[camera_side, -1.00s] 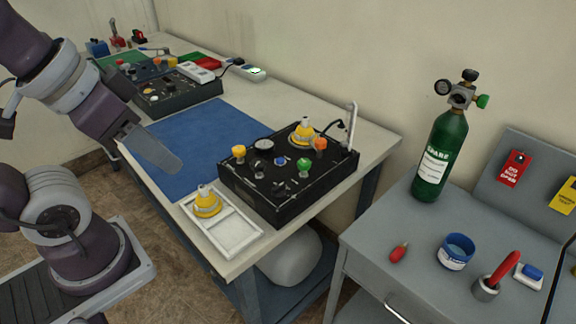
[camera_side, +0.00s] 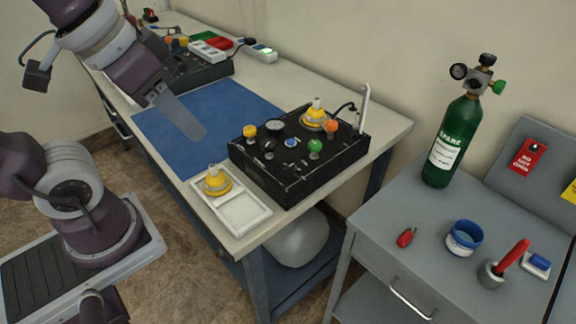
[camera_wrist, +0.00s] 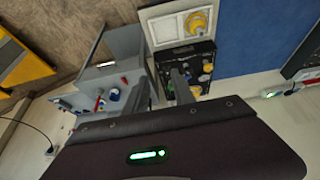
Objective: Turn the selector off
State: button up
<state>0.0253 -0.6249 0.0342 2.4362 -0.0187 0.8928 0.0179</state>
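The black oxygen trainer box (camera_side: 300,178) sits on the bench at the right end of the blue mat. Its top carries a yellow knob (camera_side: 250,131), a gauge (camera_side: 274,125), a small black knob (camera_side: 268,145), a blue button (camera_side: 291,141), a green knob (camera_side: 315,146) and an orange knob (camera_side: 331,127). I cannot tell which is the selector or where it points. My gripper (camera_side: 195,130) is above the mat, left of the box and touching nothing. In the wrist view my gripper (camera_wrist: 162,90) has two grey fingers apart with nothing held; the right finger partly covers the box (camera_wrist: 190,50).
A white tray (camera_side: 245,215) with a yellow fitting (camera_side: 216,182) lies in front of the box. A yellow-based fitting (camera_side: 316,115) and a metal post (camera_side: 363,105) stand at its back. A green cylinder (camera_side: 455,140) stands on the grey cabinet at right. The blue mat (camera_side: 175,140) is clear.

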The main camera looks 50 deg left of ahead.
jog(key=w+f+g, duration=0.2)
jog(key=w, duration=0.8)
jog(key=g, duration=0.3)
send_over(288, 167)
notch_tip(288, 167, down, 11)
jog(key=shift+r, duration=0.1)
notch_tip(288, 167, down, 7)
jog(key=shift+r, duration=0.1)
jog(key=shift+f, duration=0.45)
grip_shut()
